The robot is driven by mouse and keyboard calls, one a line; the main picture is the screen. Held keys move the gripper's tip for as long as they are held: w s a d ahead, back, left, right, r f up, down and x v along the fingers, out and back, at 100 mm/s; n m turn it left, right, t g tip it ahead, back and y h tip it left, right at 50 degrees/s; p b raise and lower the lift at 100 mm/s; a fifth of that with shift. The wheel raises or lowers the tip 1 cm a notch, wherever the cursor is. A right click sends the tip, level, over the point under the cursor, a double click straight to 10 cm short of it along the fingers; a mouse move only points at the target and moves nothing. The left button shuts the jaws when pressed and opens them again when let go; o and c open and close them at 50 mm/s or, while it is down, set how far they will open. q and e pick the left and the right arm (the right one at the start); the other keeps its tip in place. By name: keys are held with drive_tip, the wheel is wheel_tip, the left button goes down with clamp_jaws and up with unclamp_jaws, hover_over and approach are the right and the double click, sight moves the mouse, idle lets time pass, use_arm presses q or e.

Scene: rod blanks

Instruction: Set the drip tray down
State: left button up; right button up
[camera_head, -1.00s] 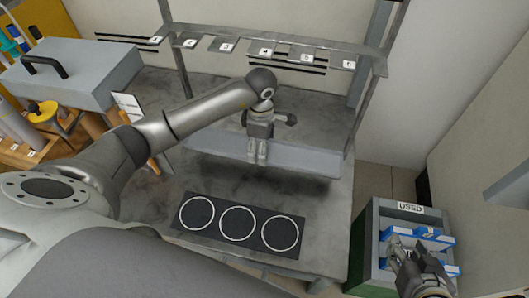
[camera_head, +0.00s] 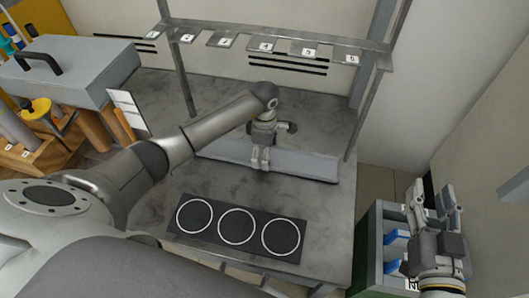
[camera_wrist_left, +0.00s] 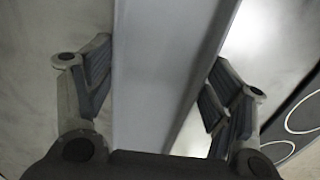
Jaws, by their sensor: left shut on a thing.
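The drip tray (camera_head: 312,166) is a long, shallow grey channel lying across the worktop, in front of the rack. My left gripper (camera_head: 260,164) comes down over its middle and is shut on it. In the left wrist view the tray (camera_wrist_left: 160,70) runs between the two fingers of the left gripper (camera_wrist_left: 158,95). The tray looks level and at or very close to the worktop; I cannot tell whether its underside touches. My right gripper (camera_head: 432,195) is open and empty, above and beside the bin at the right.
A dark mat (camera_head: 237,225) with three white rings lies in front of the tray. A metal rack (camera_head: 280,35) with numbered labels stands behind it. A green bin (camera_head: 366,245) with blue things is at the right. A grey case (camera_head: 70,75) with a handle is at the left.

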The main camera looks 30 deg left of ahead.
use_arm(q)
drive_tip(key=shift+f, duration=0.1)
use_arm(e)
drive_tip(key=shift+r, duration=0.25)
use_arm(q)
drive_tip(key=o, duration=1.2)
use_arm(e)
drive_tip(key=shift+r, duration=0.15)
